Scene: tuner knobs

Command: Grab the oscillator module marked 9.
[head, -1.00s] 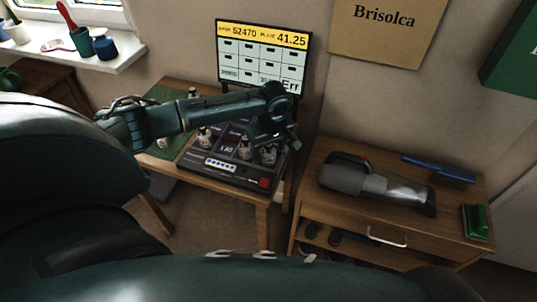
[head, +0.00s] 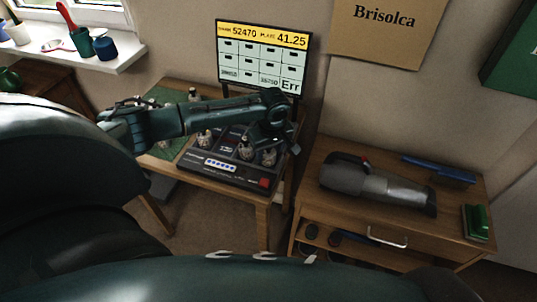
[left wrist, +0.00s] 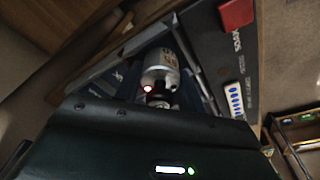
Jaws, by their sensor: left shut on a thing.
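My left gripper (head: 272,143) is over the right end of the dark console (head: 188,158) in the head view. It is shut on a small pale, bottle-like oscillator module (head: 269,157). In the left wrist view this module (left wrist: 160,72) sits between the two dark fingers, with a red light near its base. Its mark is too blurred to read, so I cannot tell whether it is 9. Other similar modules (head: 245,149) and (head: 204,140) stand on the console. My right gripper is not in view.
A monitor (head: 262,62) showing "Err" stands behind the console. A green mat (head: 165,95) lies on the desk at left. A wooden cabinet (head: 330,215) at right carries a grey handheld vacuum (head: 375,185), a blue tool and a green brush.

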